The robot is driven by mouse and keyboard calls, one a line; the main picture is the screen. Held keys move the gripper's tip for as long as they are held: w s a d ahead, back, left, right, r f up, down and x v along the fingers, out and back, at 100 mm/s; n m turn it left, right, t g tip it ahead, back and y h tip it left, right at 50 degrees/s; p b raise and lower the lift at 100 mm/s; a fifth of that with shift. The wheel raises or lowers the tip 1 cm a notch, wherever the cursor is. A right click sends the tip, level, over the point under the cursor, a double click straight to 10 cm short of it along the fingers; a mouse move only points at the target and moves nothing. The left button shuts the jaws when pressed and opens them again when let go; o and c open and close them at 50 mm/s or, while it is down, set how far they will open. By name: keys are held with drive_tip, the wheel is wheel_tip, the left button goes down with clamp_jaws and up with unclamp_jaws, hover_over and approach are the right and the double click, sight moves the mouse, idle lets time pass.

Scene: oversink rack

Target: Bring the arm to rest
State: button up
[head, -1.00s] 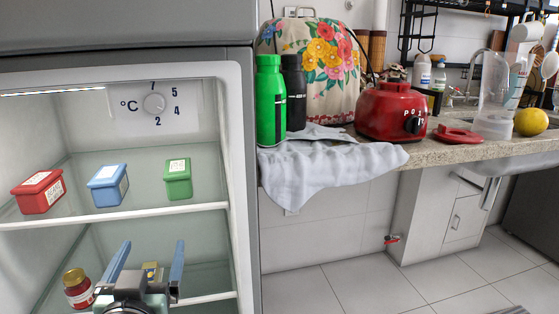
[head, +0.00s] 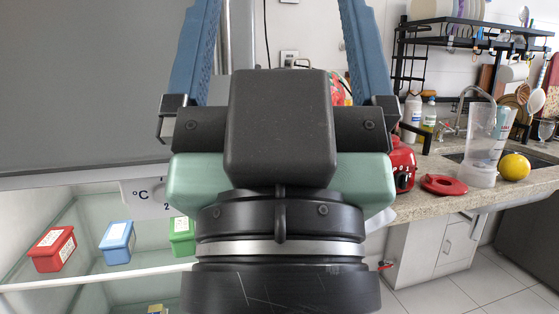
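My gripper (head: 278,20) is raised upright close in front of the head camera and fills the middle of the view. Its two blue fingers are spread wide apart and run up past the top edge, so the tips are cut off. Nothing shows between the fingers but the wall and a bit of the background. It hides much of the counter and the fridge's right side.
The open fridge holds a red box (head: 52,248), a blue box (head: 117,242) and a partly hidden green box (head: 182,236) on its shelf. On the counter (head: 440,204) at right are a red blender base (head: 403,166), a red lid (head: 443,184), a clear jug (head: 482,145) and a lemon (head: 513,166).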

wheel_tip(320, 180, up, 26)
drive_tip(key=p, duration=2.3)
drive_tip(key=shift+a+f, duration=0.1)
drive_tip(key=shift+f, duration=0.05)
drive_tip(key=shift+c, duration=0.4)
